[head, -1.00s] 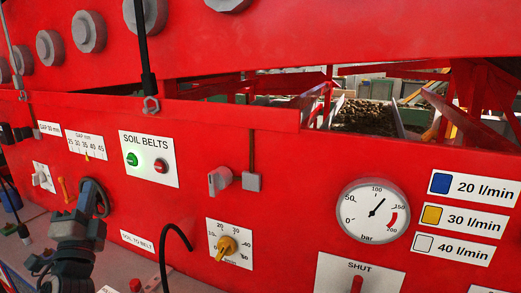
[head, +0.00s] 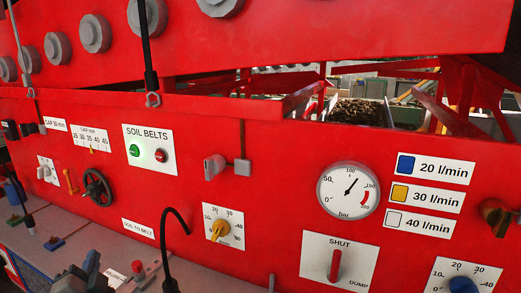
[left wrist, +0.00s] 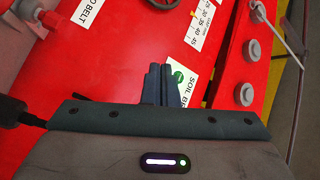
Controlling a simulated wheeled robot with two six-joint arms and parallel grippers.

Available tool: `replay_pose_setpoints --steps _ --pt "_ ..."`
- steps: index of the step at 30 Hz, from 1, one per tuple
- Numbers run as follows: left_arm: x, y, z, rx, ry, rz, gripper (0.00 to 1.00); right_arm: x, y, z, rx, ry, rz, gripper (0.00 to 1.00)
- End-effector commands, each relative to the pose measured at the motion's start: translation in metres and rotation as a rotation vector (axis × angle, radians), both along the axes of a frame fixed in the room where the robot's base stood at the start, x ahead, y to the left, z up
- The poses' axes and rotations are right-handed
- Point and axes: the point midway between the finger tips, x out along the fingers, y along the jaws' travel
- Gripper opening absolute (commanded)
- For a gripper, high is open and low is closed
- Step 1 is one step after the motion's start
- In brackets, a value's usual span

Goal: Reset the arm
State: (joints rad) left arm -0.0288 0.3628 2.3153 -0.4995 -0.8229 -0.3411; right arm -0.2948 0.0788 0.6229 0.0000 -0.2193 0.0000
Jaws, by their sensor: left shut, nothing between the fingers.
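My left gripper (head: 88,264) is low at the left of the head view, dark grey, in front of the grey ledge below the red panel. In the left wrist view its two fingers (left wrist: 161,84) are together with nothing between them. They point toward the red panel and overlap the edge of the white SOIL BELTS label (left wrist: 178,78). In the head view the gripper is below and apart from the black handwheel (head: 97,187). My right gripper is not in view.
The red panel carries a SOIL BELTS button plate (head: 148,145), a yellow dial (head: 218,230), a pressure gauge (head: 348,191) and a red SHUT lever (head: 335,264). A black curved hose (head: 164,240) rises right of the gripper.

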Motion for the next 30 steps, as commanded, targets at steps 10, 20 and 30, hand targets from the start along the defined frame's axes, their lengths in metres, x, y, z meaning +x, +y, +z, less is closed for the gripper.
replay_pose_setpoints --steps 10,20,30 --pt "-0.116 -0.036 -0.184 -0.58 0.53 0.128 0.0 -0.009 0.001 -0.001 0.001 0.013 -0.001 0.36" --pt "-0.233 -0.081 -0.261 -0.903 0.902 0.285 0.0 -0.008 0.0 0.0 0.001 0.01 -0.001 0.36" --pt "-0.258 -0.093 -0.331 -0.994 1.04 0.362 0.0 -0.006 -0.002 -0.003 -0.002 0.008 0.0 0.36"
